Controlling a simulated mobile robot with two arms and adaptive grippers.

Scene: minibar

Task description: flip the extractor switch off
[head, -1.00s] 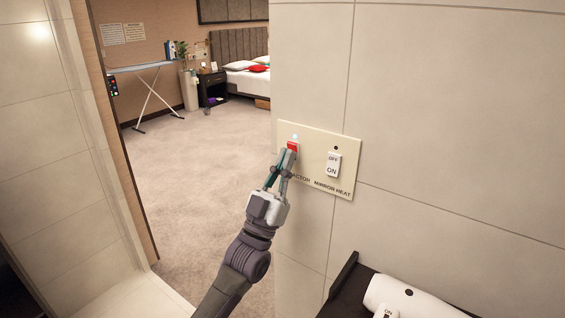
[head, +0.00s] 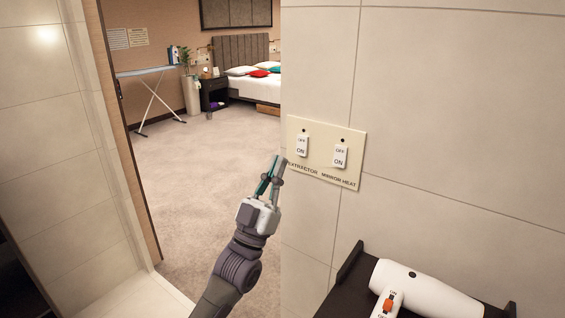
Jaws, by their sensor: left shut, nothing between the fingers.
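The extractor switch (head: 302,145) is the left one of two white rockers on a cream wall plate (head: 322,165). It has OFF at the top and ON at the bottom, no red shows on it, and the small indicator above it is dark. The label EXTRACTOR is below it. The mirror heat switch (head: 340,155) is to its right, with a dark indicator. My left gripper (head: 278,162) is shut and empty, to the left of the plate and a little lower than the extractor switch, apart from it. My right gripper is not in view.
A white hair dryer (head: 425,288) lies on a dark shelf (head: 345,295) at the lower right. A doorway at the left opens onto a carpeted bedroom with an ironing board (head: 150,72) and a bed (head: 255,85). Tiled wall surrounds the plate.

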